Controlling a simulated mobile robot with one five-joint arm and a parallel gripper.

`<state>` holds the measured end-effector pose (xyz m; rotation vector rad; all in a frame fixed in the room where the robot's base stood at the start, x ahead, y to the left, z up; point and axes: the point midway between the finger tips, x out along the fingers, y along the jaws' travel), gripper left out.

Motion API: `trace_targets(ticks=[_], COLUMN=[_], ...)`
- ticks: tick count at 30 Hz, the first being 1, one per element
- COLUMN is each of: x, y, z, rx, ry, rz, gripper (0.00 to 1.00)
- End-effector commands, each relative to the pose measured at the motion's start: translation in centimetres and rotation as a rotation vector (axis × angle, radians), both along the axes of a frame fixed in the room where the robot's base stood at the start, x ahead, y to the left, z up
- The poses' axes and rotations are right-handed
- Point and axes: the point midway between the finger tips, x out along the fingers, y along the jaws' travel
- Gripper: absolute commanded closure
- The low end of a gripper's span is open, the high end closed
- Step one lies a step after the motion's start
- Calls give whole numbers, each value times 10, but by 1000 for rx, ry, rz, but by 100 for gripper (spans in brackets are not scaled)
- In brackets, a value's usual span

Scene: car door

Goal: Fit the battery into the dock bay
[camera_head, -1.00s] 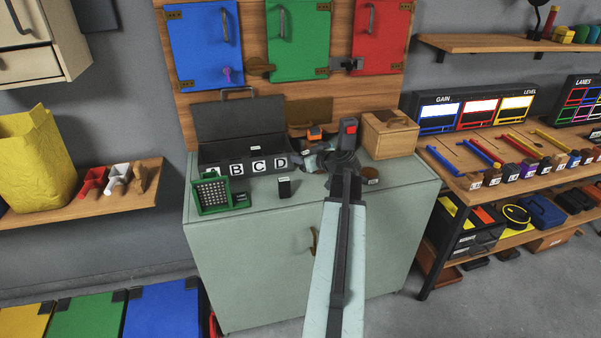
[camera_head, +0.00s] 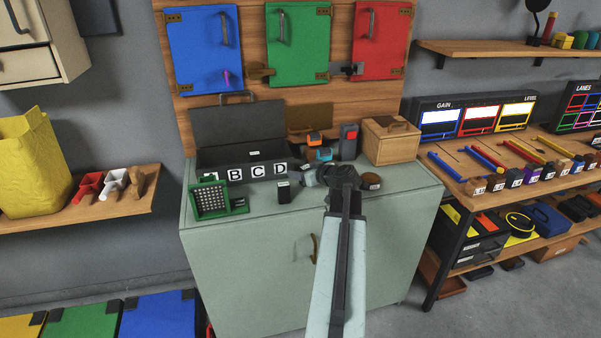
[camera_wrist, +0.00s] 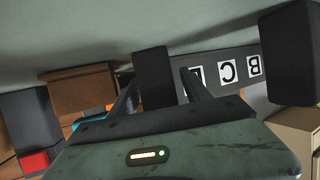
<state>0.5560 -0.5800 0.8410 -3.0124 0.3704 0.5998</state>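A small black block with a white label (camera_head: 283,192) stands on the cabinet top, left of my gripper; I cannot tell whether it is the battery. A dark upright device with a red patch (camera_head: 348,141) stands behind my gripper. No dock bay can be made out for certain. My gripper (camera_head: 312,176) is low over the cabinet top. In the wrist view, which is upside down, its two fingers (camera_wrist: 160,78) are apart. A dark block (camera_wrist: 153,70) shows between them, with a slim gap at the right finger; its lower part is hidden behind the gripper body.
A long black box (camera_head: 240,170) lettered A to D and a green tray (camera_head: 210,199) stand left. Orange and blue items (camera_head: 316,141) sit behind my gripper. A wooden box (camera_head: 391,143) and a round brown piece (camera_head: 371,181) are right. The cabinet's front edge is clear.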

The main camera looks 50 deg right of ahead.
Motion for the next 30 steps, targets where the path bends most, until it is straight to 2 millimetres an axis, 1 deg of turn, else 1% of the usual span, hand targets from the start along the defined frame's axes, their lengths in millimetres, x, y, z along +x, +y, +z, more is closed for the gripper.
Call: trace_targets(ticks=[2,4,5,8,12,15,19,24,25,26,30], x=[0,0,-5,-25,-58,-79,-98,-107,-107,-107,-106], y=[0,0,2,8,17,22,26,28,28,28,28], z=[2,8,9,19,34,42,49,51,51,50,50], rx=[0,0,0,0,0,1,0,0,0,0,0], ry=[0,0,0,0,0,0,0,0,0,0,0], rz=[0,0,-1,-2,-2,-3,-1,1,1,1,2], gripper=[44,44,44,44,44,44,44,44,44,47,47])
